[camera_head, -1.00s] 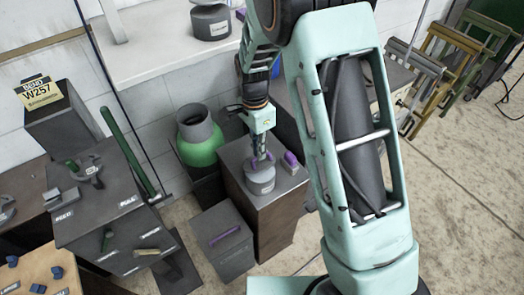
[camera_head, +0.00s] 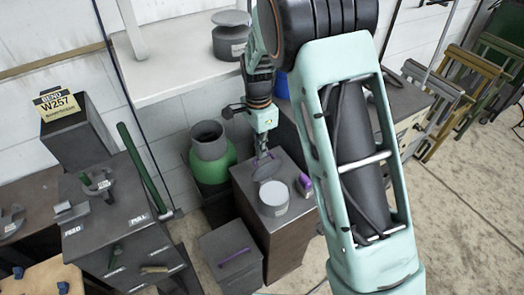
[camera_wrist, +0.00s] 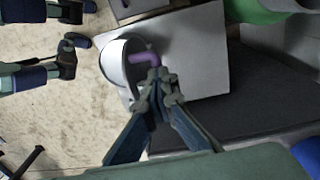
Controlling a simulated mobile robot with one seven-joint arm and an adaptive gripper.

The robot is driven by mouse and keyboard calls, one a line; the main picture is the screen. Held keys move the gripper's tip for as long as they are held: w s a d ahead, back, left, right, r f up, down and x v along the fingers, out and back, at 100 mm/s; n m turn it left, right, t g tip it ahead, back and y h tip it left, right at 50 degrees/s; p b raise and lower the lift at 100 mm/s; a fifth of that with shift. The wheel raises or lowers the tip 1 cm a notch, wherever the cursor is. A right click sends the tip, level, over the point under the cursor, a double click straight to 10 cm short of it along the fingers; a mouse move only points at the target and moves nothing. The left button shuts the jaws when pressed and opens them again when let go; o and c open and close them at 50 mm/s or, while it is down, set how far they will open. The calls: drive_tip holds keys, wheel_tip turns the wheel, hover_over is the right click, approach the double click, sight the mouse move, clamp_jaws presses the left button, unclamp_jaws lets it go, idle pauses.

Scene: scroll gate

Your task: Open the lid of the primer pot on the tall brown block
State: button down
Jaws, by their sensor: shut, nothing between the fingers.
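The primer pot (camera_head: 274,204) stands on the top of the tall brown block (camera_head: 287,240). Its round grey lid (camera_head: 267,169) is tilted up at the far side, and the pale top of the pot shows in front of it. In the wrist view the lid (camera_wrist: 136,77) with its purple handle (camera_wrist: 142,56) stands over part of the pot (camera_wrist: 114,62), with a white crescent showing beside it. My gripper (camera_head: 263,156) is shut and empty, pointing down close to the lid. In the wrist view its fingertips (camera_wrist: 160,76) are beside the handle; contact cannot be told.
A purple-sided item (camera_head: 305,184) stands on the block right of the pot. A green bottle (camera_head: 210,160) is left of the block, and a low dark box (camera_head: 232,258) with a purple handle is in front. A white shelf (camera_head: 175,72) with another grey pot (camera_head: 231,38) is behind.

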drive_tip(key=shift+s+d+f, duration=0.35)
drive_tip(key=shift+s+f, duration=0.4)
drive_tip(key=shift+f, duration=0.05)
drive_tip(key=c, duration=2.1)
unclamp_jaws()
drive_tip(key=shift+o, duration=0.3)
drive_tip(key=shift+w+f, duration=0.1)
drive_tip(key=shift+w, duration=0.1)
drive_tip(key=shift+w+a+r, duration=0.1)
drive_tip(key=shift+w+r, duration=0.05)
drive_tip(key=shift+r, duration=0.1)
drive_tip(key=shift+r, duration=0.35)
drive_tip(key=r, duration=0.6)
drive_tip(key=shift+w+a+r, duration=0.15)
drive_tip(key=shift+w+r, duration=0.1)
drive_tip(key=shift+r, duration=0.15)
